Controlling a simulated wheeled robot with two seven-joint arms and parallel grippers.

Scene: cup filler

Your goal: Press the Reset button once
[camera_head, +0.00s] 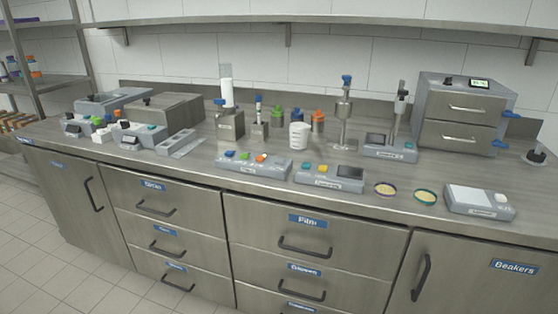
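No button label is legible as "Reset", so I cannot tell which button it is. A grey control panel (275,168) near the counter's front edge carries a blue button (229,154), a green button (245,155) and an orange button (261,158). To its right, a second grey panel (318,180) has small coloured buttons (309,167) and a dark screen (350,172). Their front labels are too small to read. Neither of my grippers is in view.
A steel counter (200,163) runs across the view. Behind the panels stand a white cup (299,135), a metal dispenser (343,108) and several coloured-cap bottles. Two round dishes (425,196) and a scale (480,203) sit at right. A two-drawer unit (462,115) stands behind.

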